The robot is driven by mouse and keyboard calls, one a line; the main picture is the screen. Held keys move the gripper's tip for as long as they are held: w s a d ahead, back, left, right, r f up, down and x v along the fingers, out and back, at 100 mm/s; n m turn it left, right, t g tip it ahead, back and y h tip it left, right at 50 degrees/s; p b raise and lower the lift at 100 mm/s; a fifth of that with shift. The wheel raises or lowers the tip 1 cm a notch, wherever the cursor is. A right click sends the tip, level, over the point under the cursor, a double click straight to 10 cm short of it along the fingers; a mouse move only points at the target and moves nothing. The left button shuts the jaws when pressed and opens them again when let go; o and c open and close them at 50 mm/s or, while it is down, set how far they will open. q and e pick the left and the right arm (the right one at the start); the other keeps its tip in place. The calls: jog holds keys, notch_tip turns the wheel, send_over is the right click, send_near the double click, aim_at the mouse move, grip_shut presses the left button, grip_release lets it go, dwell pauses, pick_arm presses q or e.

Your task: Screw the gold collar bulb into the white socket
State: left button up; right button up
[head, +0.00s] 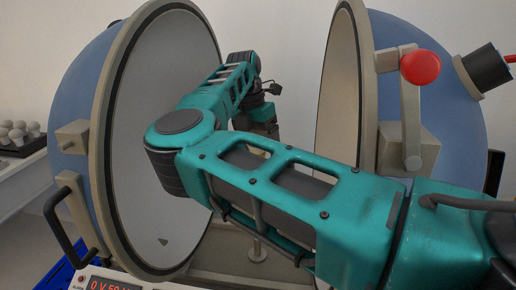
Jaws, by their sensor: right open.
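My right arm crosses the picture from the right, bends between the two halves of an open blue sphere, and reaches toward the back. My right gripper (264,118) is small and partly hidden behind my own arm; it is open, with no bulb visible in it. No gold collar bulb can be made out. The white socket cannot be made out either; my arm covers much of the middle. A pale post with a round foot (257,247) shows below the arm. My left gripper is not in view.
The left sphere half (165,60) and right sphere half (345,75) stand close on either side of my arm. A red knob (420,67) sits on the right half's lever. Several whitish bulbs (18,131) stand in a dark tray at far left. A red display (108,285) is at bottom left.

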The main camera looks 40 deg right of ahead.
jog(key=n+t+b, duration=0.1)
jog(key=n, duration=0.5)
jog(key=shift+d+f+b, duration=0.1)
jog(key=shift+f+b, duration=0.05)
jog(key=shift+b, duration=0.25)
jog(key=n+b, duration=0.1)
jog(key=n, duration=0.2)
jog(key=shift+s+d+t, duration=0.1)
jog(key=shift+t, duration=0.2)
jog(key=shift+n+b, duration=0.35)
jog(key=shift+n, duration=0.65)
